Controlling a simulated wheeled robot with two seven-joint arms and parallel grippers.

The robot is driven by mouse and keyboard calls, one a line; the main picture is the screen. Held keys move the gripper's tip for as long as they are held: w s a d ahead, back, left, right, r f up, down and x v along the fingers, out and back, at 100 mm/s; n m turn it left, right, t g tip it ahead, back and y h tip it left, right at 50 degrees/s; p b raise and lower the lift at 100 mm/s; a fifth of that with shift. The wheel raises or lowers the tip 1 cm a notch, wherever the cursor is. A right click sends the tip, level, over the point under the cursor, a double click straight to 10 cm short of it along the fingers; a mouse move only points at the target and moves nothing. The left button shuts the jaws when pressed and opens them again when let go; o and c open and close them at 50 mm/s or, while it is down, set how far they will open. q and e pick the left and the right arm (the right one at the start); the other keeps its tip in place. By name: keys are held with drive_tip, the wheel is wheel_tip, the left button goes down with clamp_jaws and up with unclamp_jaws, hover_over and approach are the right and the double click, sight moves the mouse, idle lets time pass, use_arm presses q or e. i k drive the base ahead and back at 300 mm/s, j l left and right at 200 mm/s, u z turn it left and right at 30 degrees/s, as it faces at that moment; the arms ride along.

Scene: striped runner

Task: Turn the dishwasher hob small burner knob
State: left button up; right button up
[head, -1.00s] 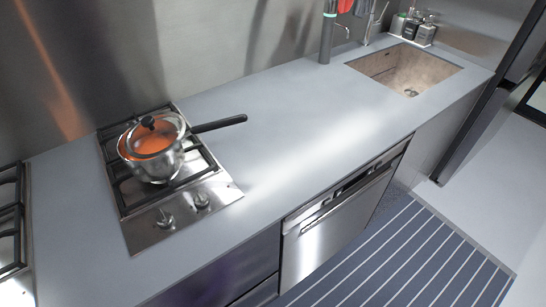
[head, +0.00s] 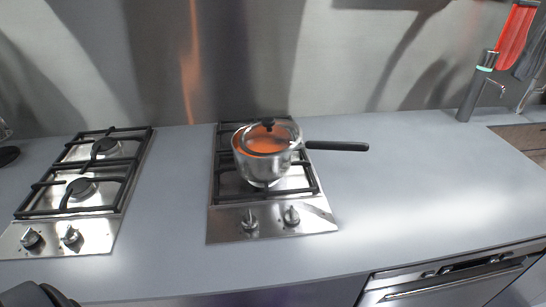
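The hob nearest the dishwasher (head: 222,229) is set in the counter at the middle of the head view. Two metal knobs are on its front steel panel, a left knob (head: 249,219) and a right knob (head: 291,215). Nothing touches either knob. A steel pot (head: 263,171) with a glass lid and orange contents stands on this hob's grates, its black handle pointing right. The pot hides the burners beneath, so I cannot tell which is the small one. Neither gripper can be made out.
A second hob (head: 100,222) with two bare burners and two knobs is at the left. The dishwasher (head: 440,285) is below the counter at the lower right. The counter (head: 410,200) right of the pot is clear. A dark rounded part, probably my arm, shows at the bottom left.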

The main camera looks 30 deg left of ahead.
sight(249, 221)
drive_tip(key=k+j+u, duration=0.1)
drive_tip(key=u, duration=0.35)
drive_tip(key=j+u, duration=0.4)
drive_tip(key=k+l, duration=0.05)
